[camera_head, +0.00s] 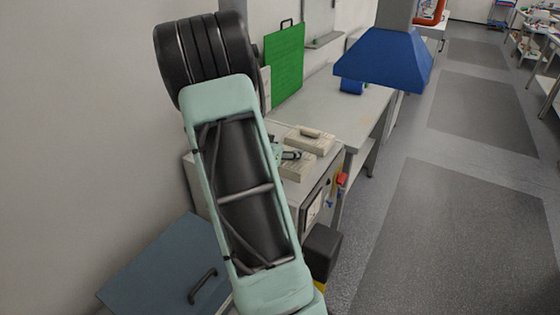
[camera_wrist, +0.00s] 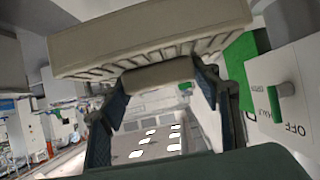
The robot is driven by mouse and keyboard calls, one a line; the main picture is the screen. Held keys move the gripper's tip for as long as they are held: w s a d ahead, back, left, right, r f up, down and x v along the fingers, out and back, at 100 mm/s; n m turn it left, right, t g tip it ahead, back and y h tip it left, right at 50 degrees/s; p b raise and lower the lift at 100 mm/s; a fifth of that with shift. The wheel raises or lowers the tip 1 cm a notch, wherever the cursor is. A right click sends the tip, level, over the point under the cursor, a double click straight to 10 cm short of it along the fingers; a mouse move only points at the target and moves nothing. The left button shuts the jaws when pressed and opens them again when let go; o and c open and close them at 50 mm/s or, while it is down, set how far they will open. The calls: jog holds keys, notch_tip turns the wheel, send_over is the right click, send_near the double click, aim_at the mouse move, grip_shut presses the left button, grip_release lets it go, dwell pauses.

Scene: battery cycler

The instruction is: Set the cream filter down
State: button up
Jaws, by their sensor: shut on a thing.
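The cream filter (camera_wrist: 150,40) is a ribbed block with a bar-shaped handle (camera_wrist: 158,76), seen close up in the wrist view. My gripper (camera_wrist: 158,82) is shut on this handle, with one dark finger at each end of it. In the head view my gripper (camera_head: 290,155) is small and partly hidden behind my arm. Two cream blocks show beside it over the grey cabinet: a farther one with a raised handle (camera_head: 309,139) and a nearer one (camera_head: 298,168). I cannot tell clearly which is held, or whether it touches the cabinet.
The grey cabinet (camera_head: 325,178) has a red knob (camera_head: 342,180) on its front. A grey bench (camera_head: 352,112) extends behind it, with a green panel (camera_head: 284,62) at the wall. A blue hood (camera_head: 385,62) hangs over the bench. The aisle floor at right is clear.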

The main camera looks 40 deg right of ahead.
jog(key=shift+w+a+f, duration=0.15)
jog(key=shift+w+f, duration=0.25)
jog(key=shift+f, duration=0.15)
jog(key=shift+w+a+f, duration=0.15)
jog(key=shift+w+f, duration=0.25)
jog(key=shift+f, duration=1.55)
jog(key=shift+f, duration=0.25)
jog(key=o, duration=1.4)
jog(key=shift+c, duration=0.2)
jog(key=shift+r, duration=0.3)
jog(key=v, duration=1.2)
